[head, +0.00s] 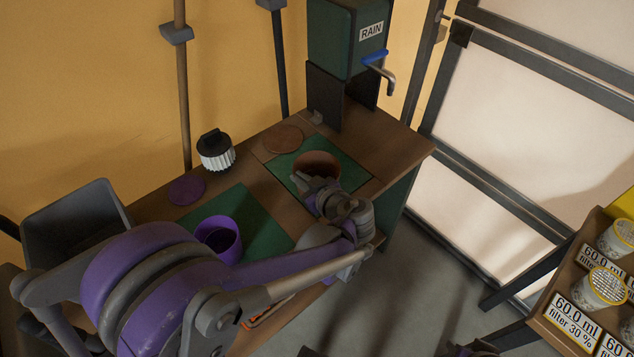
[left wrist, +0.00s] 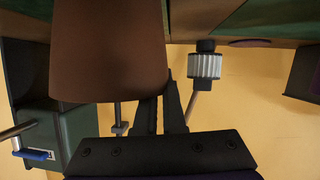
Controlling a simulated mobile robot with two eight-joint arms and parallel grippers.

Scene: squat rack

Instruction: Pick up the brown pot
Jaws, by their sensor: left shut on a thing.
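The brown pot (head: 318,162) is at the far right part of the bench, over a green mat (head: 345,166). It fills the upper left of the left wrist view (left wrist: 108,50), which looks upside down, with its wider rim end low in the picture. My left gripper (head: 312,184) is at the pot's near side, shut on its wall. Its dark fingers show in the left wrist view (left wrist: 165,108), and the pot hides part of them. I cannot tell whether the pot touches the mat. My right gripper is not clearly in view.
A purple pot (head: 218,238) stands on another green mat, near my left arm. A purple disc (head: 187,190), a brown disc (head: 283,139) and a black-and-white ribbed container (head: 216,152) are behind. A green RAIN dispenser (head: 335,40) stands at the back. A shelf with jars (head: 603,288) is at right.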

